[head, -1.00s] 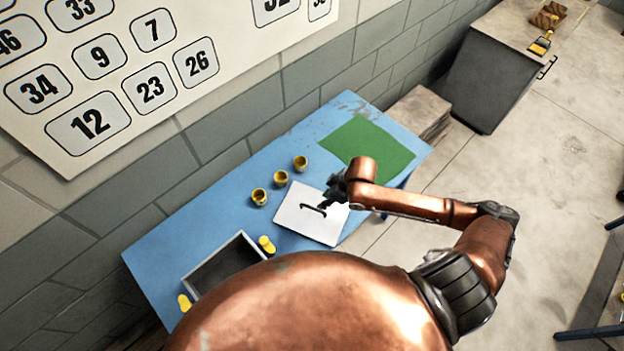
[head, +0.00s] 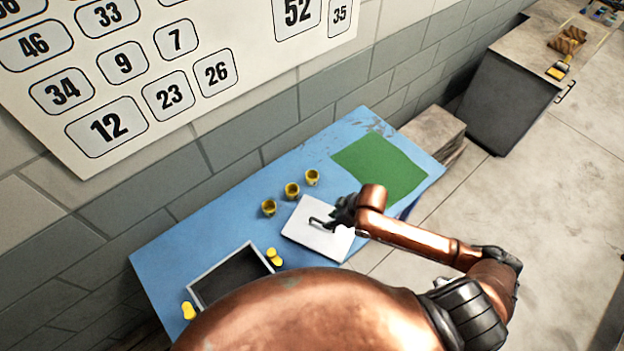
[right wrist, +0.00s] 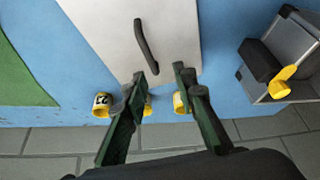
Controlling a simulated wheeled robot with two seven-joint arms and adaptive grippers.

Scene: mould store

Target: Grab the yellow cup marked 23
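Three yellow cups stand in a row on the blue table near the wall: one nearest the green mat (head: 312,177), a middle one (head: 291,190) and one nearest the tray (head: 268,207). In the right wrist view the mat-side cup (right wrist: 101,104) carries a dark number on a pale label, too small to read surely. The middle cup (right wrist: 148,106) is mostly hidden by a finger, and the tray-side cup (right wrist: 180,104) partly so. My right gripper (head: 342,213) is open and empty over the white plate; its spread fingers also show in the right wrist view (right wrist: 158,78). My left gripper is out of view.
A white plate (head: 315,242) with a black handle lies before the cups. A grey tray (head: 216,267) stands left of it, with yellow items beside it (head: 273,257) and (head: 188,310). The green mat (head: 385,165) is bare. A numbered wall chart (head: 150,60) hangs behind.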

